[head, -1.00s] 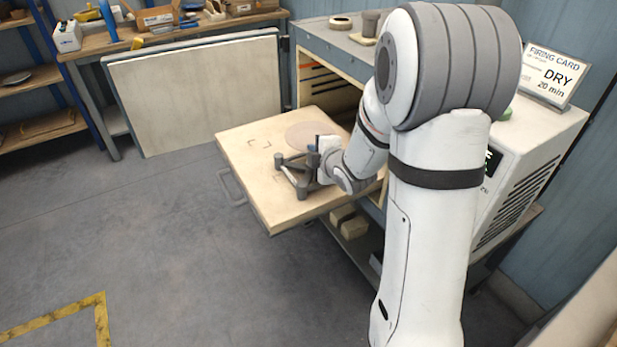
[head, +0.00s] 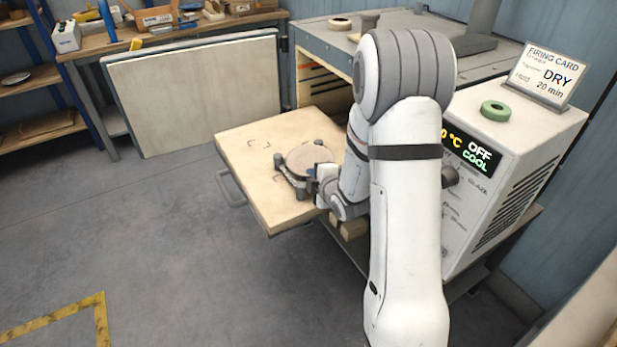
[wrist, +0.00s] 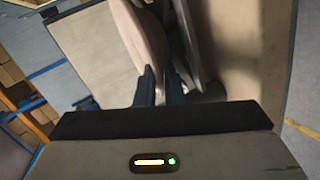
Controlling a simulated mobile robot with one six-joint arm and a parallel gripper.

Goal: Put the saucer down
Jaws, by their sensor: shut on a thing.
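The saucer (head: 309,155) is a thin pinkish-brown disc, roughly level, over a dark grey low stand (head: 291,179) on the pulled-out wooden board (head: 237,153). My gripper (head: 316,181) is at the saucer's near right edge. In the wrist view the saucer (wrist: 150,35) shows nearly edge-on, its rim between the two dark fingers of my gripper (wrist: 160,85). The grey stand (wrist: 191,45) shows close beside it. The saucer covers much of the stand's top. I cannot tell whether the saucer touches the stand.
Corner marks (head: 260,142) show on the board's clear back left part. The board's handle (head: 231,188) sticks out at the left. The dryer (head: 325,62) stands behind, with its control box (head: 490,165) and a green ring (head: 495,111) on top. Floor at left is free.

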